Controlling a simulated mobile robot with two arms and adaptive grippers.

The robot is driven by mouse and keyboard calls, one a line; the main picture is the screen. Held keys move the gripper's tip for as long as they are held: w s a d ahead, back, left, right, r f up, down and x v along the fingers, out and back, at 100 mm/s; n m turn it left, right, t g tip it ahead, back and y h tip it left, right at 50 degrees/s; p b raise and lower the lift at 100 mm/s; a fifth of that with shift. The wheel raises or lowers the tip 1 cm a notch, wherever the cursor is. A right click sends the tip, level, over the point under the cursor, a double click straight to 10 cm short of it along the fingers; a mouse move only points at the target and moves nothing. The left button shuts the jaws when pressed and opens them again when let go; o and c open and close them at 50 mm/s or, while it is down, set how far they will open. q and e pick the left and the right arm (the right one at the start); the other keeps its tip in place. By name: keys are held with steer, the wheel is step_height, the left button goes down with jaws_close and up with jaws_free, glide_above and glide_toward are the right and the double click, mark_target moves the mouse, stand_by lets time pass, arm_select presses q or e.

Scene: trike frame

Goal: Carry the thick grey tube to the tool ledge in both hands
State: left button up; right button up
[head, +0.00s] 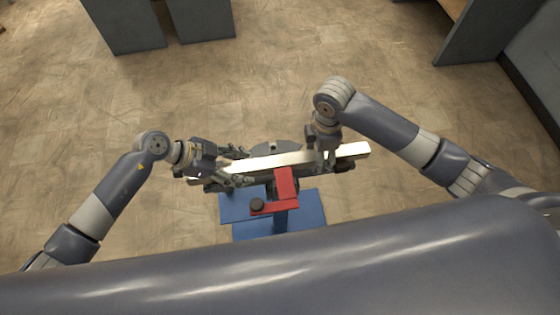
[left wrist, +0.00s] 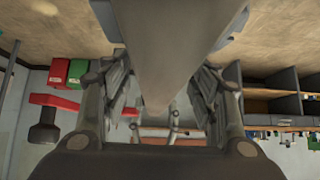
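The thick grey tube (head: 270,162), which looks pale and straight-edged here, lies nearly level across the middle of the head view. My left gripper (head: 240,167) is at its left part, with fingers spread above and below it. In the left wrist view the tube (left wrist: 175,45) runs between the two fingers (left wrist: 165,90), which look apart from its sides. My right gripper (head: 328,158) reaches down over the tube's right part; its far finger is hidden, so its grip is unclear. The tool ledge cannot be made out with certainty.
A stand with a red arm (head: 285,185) and a blue base (head: 305,212) is under the tube's middle. Grey cabinets (head: 200,20) stand at the back left. The floor around is clear. The left wrist view shows a shelf unit (left wrist: 270,88) and red and green boxes (left wrist: 77,72).

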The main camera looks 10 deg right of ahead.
arm_select(q)
jaws_close()
arm_select(e)
jaws_close()
arm_select(q)
steer(key=shift+w+r, duration=0.1)
steer(key=shift+r, duration=0.15)
arm_select(e)
steer(key=shift+w+r, duration=0.1)
steer(key=shift+r, duration=0.15)
